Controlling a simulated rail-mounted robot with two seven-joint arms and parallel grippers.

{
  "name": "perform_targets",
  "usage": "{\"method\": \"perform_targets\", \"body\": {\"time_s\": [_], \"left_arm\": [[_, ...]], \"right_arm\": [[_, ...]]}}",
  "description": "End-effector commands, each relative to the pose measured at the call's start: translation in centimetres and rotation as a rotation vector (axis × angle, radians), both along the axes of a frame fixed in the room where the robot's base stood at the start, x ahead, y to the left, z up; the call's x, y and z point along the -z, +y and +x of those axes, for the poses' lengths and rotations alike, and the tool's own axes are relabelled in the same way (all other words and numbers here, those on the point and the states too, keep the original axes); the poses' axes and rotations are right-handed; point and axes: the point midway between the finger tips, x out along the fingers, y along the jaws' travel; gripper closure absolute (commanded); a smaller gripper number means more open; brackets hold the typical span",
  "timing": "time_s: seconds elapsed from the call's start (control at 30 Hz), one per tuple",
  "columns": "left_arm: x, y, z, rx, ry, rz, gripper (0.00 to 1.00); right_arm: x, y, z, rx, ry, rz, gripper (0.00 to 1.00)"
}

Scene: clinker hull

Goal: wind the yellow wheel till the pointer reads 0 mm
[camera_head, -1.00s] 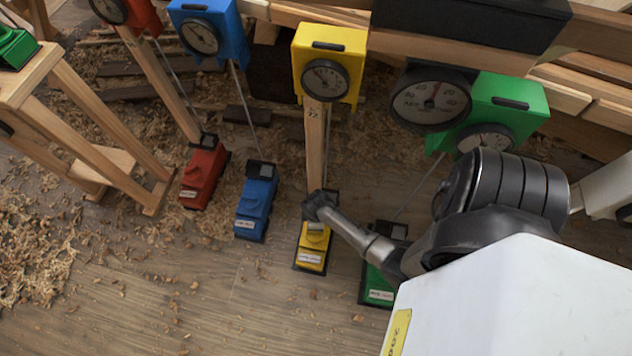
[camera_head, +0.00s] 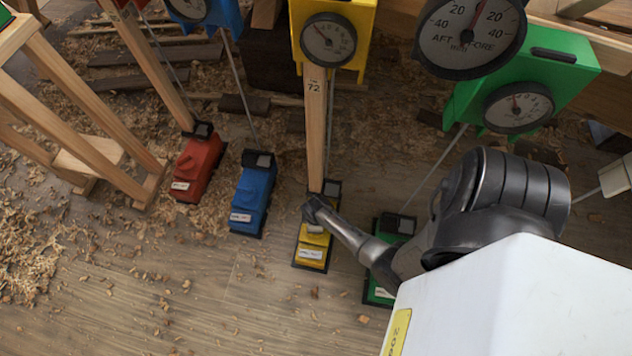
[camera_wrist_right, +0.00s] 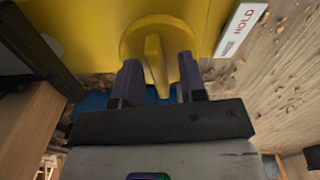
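The yellow wheel (camera_wrist_right: 130,40) is a round knob with a raised grip bar, on the yellow floor unit (camera_head: 311,249). In the right wrist view my right gripper (camera_wrist_right: 160,75) has one finger on each side of the bar, with a gap visible at the right finger. It reaches the unit from the right in the head view (camera_head: 314,210), where it hides the wheel. The yellow dial (camera_head: 328,40) above has its pointer leaning up and left; its figures are too small to read. My left gripper is out of view.
Blue (camera_head: 253,198) and red (camera_head: 199,163) floor units stand to the left. A green unit (camera_head: 379,286) stands to the right, partly behind my right arm. A large AFT/FORE dial (camera_head: 470,38) and a green dial box (camera_head: 545,85) are above. A wooden post (camera_head: 314,125) rises behind the yellow unit.

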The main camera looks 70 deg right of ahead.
Motion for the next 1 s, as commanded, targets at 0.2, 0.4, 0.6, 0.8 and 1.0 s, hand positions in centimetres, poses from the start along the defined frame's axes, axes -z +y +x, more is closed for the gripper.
{"method": "perform_targets", "body": {"time_s": [0.2,0.4,0.6,0.8,1.0], "left_arm": [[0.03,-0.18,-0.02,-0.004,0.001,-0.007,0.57],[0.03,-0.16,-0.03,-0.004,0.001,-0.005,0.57],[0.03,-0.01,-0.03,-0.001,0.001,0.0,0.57],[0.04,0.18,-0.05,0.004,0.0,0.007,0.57],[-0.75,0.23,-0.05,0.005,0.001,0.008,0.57]], "right_arm": [[0.04,-0.01,0.01,0.0,0.0,0.0,0.62],[0.03,-0.02,0.02,0.0,0.0,-0.001,0.74],[0.03,-0.02,0.01,0.0,0.0,-0.001,0.93],[0.04,-0.02,0.0,0.0,0.0,0.0,1.0],[-0.26,-0.08,-0.01,0.02,0.001,-0.001,1.0]]}}
